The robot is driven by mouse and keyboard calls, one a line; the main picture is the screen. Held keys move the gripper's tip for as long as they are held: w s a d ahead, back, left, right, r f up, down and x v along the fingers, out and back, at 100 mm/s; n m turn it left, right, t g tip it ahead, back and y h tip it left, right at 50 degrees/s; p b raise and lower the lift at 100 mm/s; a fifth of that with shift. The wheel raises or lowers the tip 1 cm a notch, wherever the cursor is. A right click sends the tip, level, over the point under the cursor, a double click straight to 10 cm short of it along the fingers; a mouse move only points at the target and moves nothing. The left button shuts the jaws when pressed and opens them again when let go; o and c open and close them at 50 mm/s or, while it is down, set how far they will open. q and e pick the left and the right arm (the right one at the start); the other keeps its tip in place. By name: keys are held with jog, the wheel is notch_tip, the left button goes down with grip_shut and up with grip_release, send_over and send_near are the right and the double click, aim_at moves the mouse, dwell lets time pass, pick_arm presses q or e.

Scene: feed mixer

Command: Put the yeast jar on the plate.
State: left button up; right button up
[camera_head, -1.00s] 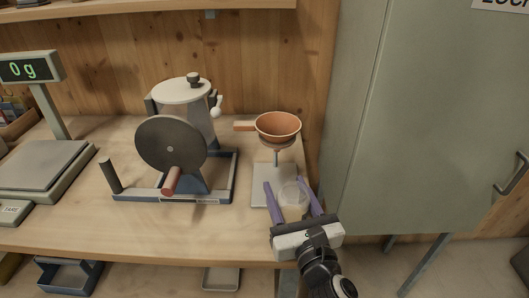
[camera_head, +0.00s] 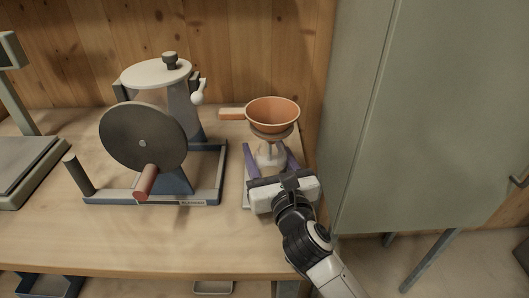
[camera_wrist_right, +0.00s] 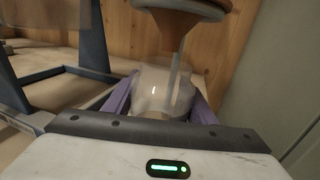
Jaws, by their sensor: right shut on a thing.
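The yeast jar looks like a clear, pale jar (camera_head: 270,156) between the purple fingers of my right gripper (camera_head: 269,160), which is shut on it. The jar also shows in the right wrist view (camera_wrist_right: 160,90), upright between both fingers. It is under the orange funnel (camera_head: 272,114), whose spout comes down at the jar's mouth. The pale plate (camera_head: 246,198) under the funnel is mostly hidden by my gripper. I cannot tell whether the jar's bottom touches the plate. My left gripper is not in view.
A hand mill with a dark wheel (camera_head: 143,138) and a blue frame stands left of the jar. A scale (camera_head: 22,165) is at the far left. A grey-green cabinet (camera_head: 430,110) stands close on the right. The table front (camera_head: 150,240) is clear.

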aim_at(275, 173)
jog(key=o, duration=0.7)
jog(key=shift+f, duration=0.15)
jog(key=o, duration=0.5)
jog(key=shift+s+r, duration=0.2)
jog(key=v, duration=1)
jog(key=shift+s+d, duration=0.1)
jog(key=shift+s, duration=0.2)
jog(key=shift+s+d, duration=0.15)
jog(key=shift+s, duration=0.3)
